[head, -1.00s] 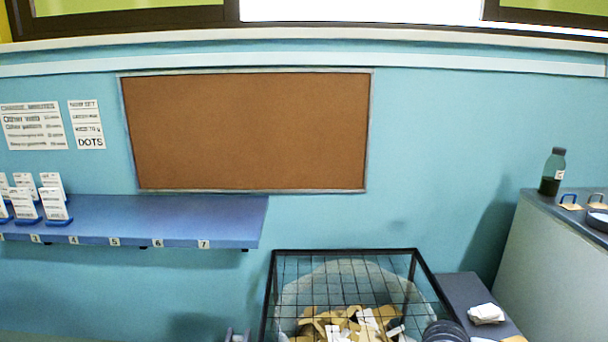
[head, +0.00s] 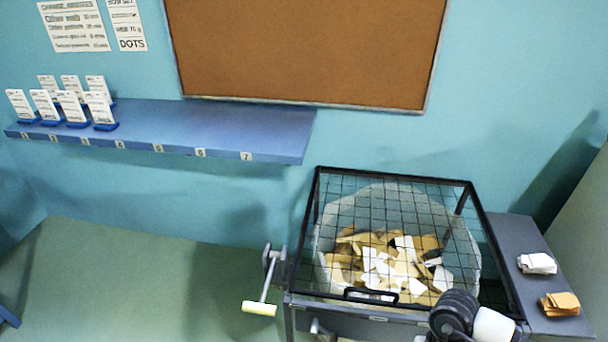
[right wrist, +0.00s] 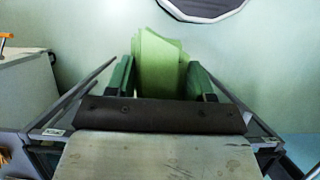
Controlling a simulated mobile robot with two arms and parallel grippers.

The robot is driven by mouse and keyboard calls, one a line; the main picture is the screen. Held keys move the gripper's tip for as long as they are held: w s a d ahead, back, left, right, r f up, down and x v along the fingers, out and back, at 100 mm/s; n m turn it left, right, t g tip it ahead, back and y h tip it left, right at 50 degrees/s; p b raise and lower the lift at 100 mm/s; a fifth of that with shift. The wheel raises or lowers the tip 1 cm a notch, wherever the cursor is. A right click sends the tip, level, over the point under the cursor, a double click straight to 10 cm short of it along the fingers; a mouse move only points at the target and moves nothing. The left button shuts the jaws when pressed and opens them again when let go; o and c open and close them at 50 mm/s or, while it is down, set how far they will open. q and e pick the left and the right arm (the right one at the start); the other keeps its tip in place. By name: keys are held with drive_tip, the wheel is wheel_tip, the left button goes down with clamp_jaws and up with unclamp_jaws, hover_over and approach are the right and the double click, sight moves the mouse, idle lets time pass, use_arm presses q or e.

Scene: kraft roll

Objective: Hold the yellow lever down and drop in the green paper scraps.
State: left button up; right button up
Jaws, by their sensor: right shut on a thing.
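The lever with a pale yellow grip (head: 259,308) sticks out from the left side of the bin in the head view, its arm slanting down from a pivot; no gripper is on it. The bin has a black-framed wire mesh lid (head: 318,225), which looks shut, with a handle at its front edge. Tan and white paper scraps (head: 385,265) lie inside, under the mesh. In the right wrist view my right gripper (right wrist: 160,72) is shut on a stack of green paper scraps (right wrist: 158,55), held upright between the fingers. My left gripper is in neither current view.
A grey side surface (head: 515,240) right of the bin bears a white paper stack (head: 537,263) and a tan stack (head: 560,303). A blue shelf (head: 215,125) with white cards in blue stands is on the wall at left. The floor left of the bin is clear.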

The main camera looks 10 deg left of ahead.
drive_tip(key=shift+s+r, duration=0.1)
drive_tip(key=shift+s, duration=0.1)
use_arm(q)
drive_tip(key=shift+s, duration=0.3)
drive_tip(key=shift+w, duration=0.1)
use_arm(e)
drive_tip(key=shift+w, duration=0.15)
drive_tip(key=w+d+r, duration=0.4)
drive_tip(key=w+r, duration=0.2)
drive_tip(key=w, duration=0.4)
drive_tip(key=shift+w+d, duration=0.15)
drive_tip(key=shift+d, duration=0.25)
drive_tip(key=shift+f, duration=0.1)
